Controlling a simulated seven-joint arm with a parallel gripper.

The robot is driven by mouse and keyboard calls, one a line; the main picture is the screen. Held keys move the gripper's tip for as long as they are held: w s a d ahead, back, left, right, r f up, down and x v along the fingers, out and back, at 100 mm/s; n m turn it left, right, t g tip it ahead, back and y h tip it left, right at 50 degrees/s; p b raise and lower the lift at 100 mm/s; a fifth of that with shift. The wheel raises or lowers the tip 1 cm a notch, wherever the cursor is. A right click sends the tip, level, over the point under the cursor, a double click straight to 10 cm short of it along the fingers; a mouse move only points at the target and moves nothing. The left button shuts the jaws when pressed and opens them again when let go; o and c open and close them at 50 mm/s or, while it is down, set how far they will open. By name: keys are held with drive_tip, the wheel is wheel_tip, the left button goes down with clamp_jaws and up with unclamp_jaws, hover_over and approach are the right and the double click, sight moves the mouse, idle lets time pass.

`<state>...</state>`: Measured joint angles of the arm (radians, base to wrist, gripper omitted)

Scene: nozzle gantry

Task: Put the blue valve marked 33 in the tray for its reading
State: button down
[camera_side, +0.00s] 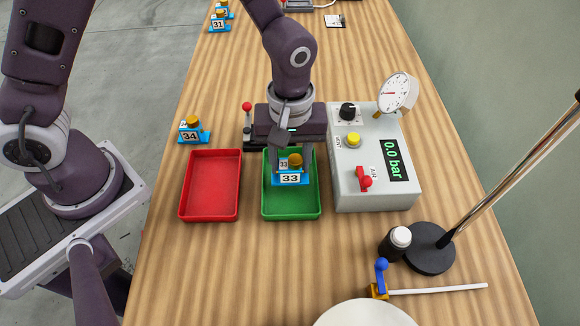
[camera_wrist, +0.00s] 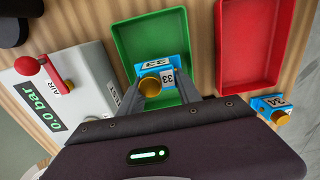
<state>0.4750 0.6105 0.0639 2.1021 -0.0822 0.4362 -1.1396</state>
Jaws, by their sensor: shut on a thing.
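The blue valve marked 33 (camera_side: 291,179) has a brass-coloured top and a white number plate. My gripper (camera_side: 290,170) is shut on it, over the green tray (camera_side: 270,208). In the wrist view the valve (camera_wrist: 157,70) sits between the two fingers (camera_wrist: 163,90), within the outline of the green tray (camera_wrist: 125,35). I cannot tell whether it touches the tray floor. The red tray (camera_side: 211,185) is empty, left of the green one; it also shows in the wrist view (camera_wrist: 250,45). The display on the grey box (camera_side: 345,195) reads 0.0 bar.
A blue valve marked 34 (camera_side: 190,130) stands behind the red tray. The box carries a dial gauge (camera_side: 398,93), a yellow button (camera_side: 354,140) and a red lever (camera_side: 365,181). A red-knobbed lever (camera_side: 247,107) stands behind the trays. Valves including 31 (camera_side: 219,24) stand far back.

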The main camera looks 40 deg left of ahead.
drive_tip(key=shift+f, duration=1.15)
drive_tip(key=c, duration=0.8)
unclamp_jaws()
drive_tip(key=shift+f, duration=0.1)
drive_tip(key=shift+c, duration=0.2)
